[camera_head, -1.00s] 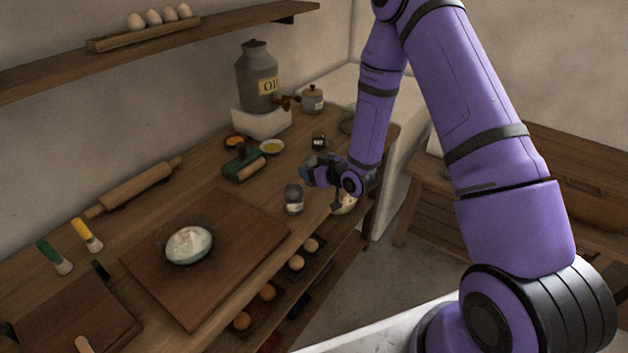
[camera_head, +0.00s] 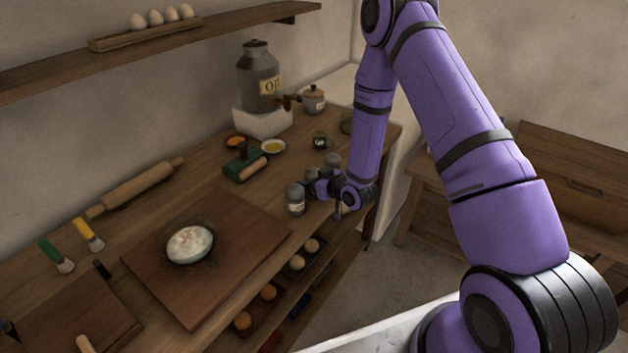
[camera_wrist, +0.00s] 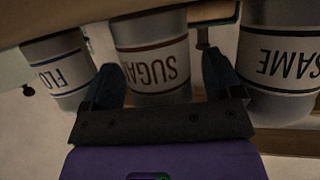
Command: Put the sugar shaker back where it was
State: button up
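The sugar shaker (camera_wrist: 152,70), a grey cylinder with a white label, shows upside down in the middle of the wrist view. My gripper (camera_wrist: 161,62) is open, with one finger on each side of the shaker. The left finger overlaps the shaker's edge, and a gap shows beside the right finger. In the head view my gripper (camera_head: 308,182) is low over the right end of the counter, pointing left. It hides much of what is between its fingers there.
The flour shaker (camera_wrist: 60,72) and the sesame shaker (camera_wrist: 280,65) stand close on either side of my fingers. A shaker (camera_head: 296,200) stands at the counter's front edge. An oil can (camera_head: 258,75) stands behind.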

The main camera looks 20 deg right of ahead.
jog(key=shift+r, duration=0.2)
jog(key=v, duration=1.2)
jog(key=s+d+r+m+g+h, duration=0.1)
jog(key=d+r+g+h, duration=0.15)
jog(key=r, duration=0.85)
jog(key=s+d+r+m+g+h, duration=0.1)
jog(key=d+r+h, duration=0.15)
jog(key=r, duration=0.95)
jog(key=s+a+r+m+g, duration=0.1)
jog(key=s+r, duration=0.3)
jog(key=s, duration=0.4)
jog(key=s+a+r+m+g, duration=0.1)
jog(key=s+r, duration=0.4)
jog(key=s, duration=0.4)
jog(key=s+a+r+m+g+h, duration=0.1)
jog(key=s+r+g, duration=0.1)
jog(key=s+r, duration=0.3)
jog(key=s, duration=0.3)
jog(key=shift+s+r, duration=0.2)
jog(key=shift+r, duration=0.05)
